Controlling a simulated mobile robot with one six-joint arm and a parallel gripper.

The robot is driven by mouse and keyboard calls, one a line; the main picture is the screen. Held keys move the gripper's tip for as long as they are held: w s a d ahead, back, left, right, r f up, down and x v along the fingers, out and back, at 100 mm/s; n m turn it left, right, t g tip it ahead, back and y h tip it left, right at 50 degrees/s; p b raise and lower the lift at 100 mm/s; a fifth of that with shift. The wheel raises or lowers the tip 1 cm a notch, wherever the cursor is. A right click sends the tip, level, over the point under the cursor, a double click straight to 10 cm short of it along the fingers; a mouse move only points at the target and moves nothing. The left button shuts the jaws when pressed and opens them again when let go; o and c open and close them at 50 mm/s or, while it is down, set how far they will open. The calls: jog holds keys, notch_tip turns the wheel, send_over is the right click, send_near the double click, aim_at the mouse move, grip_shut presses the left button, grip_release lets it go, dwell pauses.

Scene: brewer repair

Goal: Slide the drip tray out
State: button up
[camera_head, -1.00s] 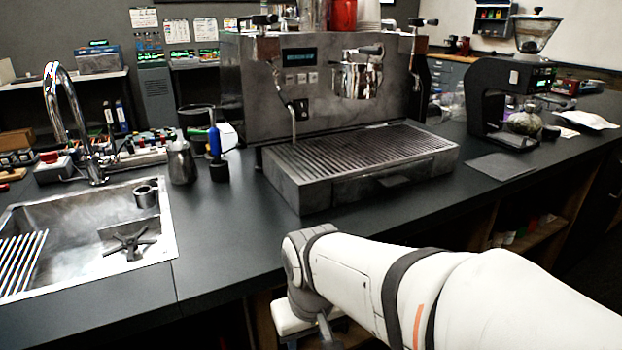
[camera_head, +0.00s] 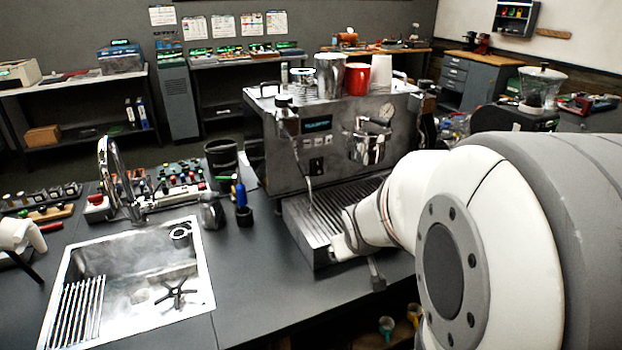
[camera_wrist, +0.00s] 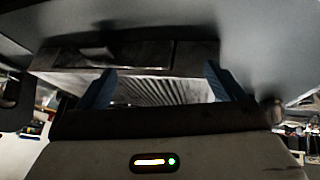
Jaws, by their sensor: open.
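The drip tray (camera_head: 302,228) is a metal box with a slatted top, at the front base of the espresso machine (camera_head: 320,148). My arm covers its right part in the head view. In the wrist view, the drip tray's front face (camera_wrist: 135,54) runs across the top, with a dark handle (camera_wrist: 97,51) at left, and its slats show below. My gripper (camera_wrist: 160,70) is open, its two blue fingers apart, with slats and front face visible between them. Nothing is held. I cannot tell whether the fingers touch the tray. The fingers are hidden in the head view.
A steel sink (camera_head: 205,290) is left of the machine. A milk pitcher (camera_head: 212,214) and a blue-handled tool (camera_head: 241,200) stand between them. Cups, including a red one (camera_head: 357,79), sit on the machine. The counter (camera_head: 262,285) left of the tray is clear.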

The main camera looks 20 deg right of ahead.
jog(key=w+d+f+t, duration=0.1)
jog(key=w+d+f, duration=0.1)
jog(key=d, duration=0.2)
jog(key=w+d+f+n+t, duration=0.1)
jog(key=d+t, duration=0.1)
jog(key=d, duration=0.2)
jog(key=w+d+f+t, duration=0.1)
jog(key=w+d+f, duration=0.1)
jog(key=d, duration=0.2)
jog(key=shift+w+d+f+t, duration=0.3)
jog(key=shift+d+f+t, duration=0.05)
jog(key=shift+t, duration=0.05)
jog(key=d+t, duration=0.1)
jog(key=s+d+f+y, duration=0.1)
jog(key=d+f+t+y, duration=0.1)
jog(key=shift+s+f+n+t, duration=0.25)
jog(key=shift+n+t, duration=0.05)
jog(key=shift+n, duration=0.1)
jog(key=s+t, duration=0.1)
jog(key=s+d+t+y, duration=0.1)
jog(key=s, duration=0.1)
jog(key=s+f+t+y, duration=0.1)
jog(key=shift+s+d+t, duration=0.3)
jog(key=shift+s+d, duration=0.05)
jog(key=shift+s, duration=0.05)
jog(key=shift+s+r+t+y, duration=0.2)
jog(key=shift+s+t+y, duration=0.1)
jog(key=shift+s, duration=0.1)
jog(key=shift+w, duration=0.1)
